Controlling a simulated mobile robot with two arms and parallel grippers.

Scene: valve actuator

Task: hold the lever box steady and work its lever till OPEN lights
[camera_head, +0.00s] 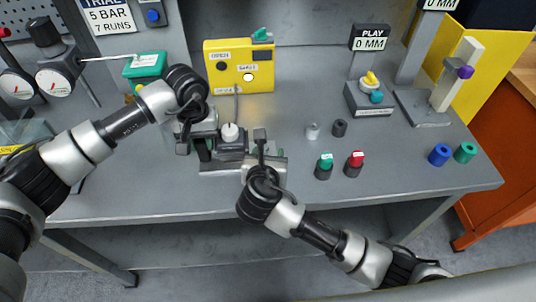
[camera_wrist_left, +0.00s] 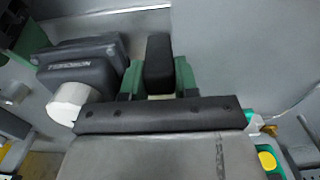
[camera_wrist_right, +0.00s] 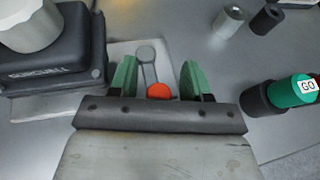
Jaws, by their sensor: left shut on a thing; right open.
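The lever box is a dark block (camera_head: 232,148) with a white round cap (camera_head: 230,132), on a grey base plate. Its dark side shows in the left wrist view (camera_wrist_left: 80,62) and the right wrist view (camera_wrist_right: 50,60). My left gripper (camera_head: 200,146) is at the box's left side. In the left wrist view its green fingers are shut on a black upright block (camera_wrist_left: 159,62). My right gripper (camera_wrist_right: 155,78) is open at the box's right side. A grey lever with a red knob (camera_wrist_right: 160,91) lies between its fingers, with gaps on both sides.
A yellow panel (camera_head: 262,78) behind has one dark lamp and one white, bright-looking lamp; its labels are too small to read surely. Green-capped (camera_head: 325,165) and red-capped (camera_head: 354,163) cylinders stand right of my right gripper. Two small grey cylinders are behind them.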

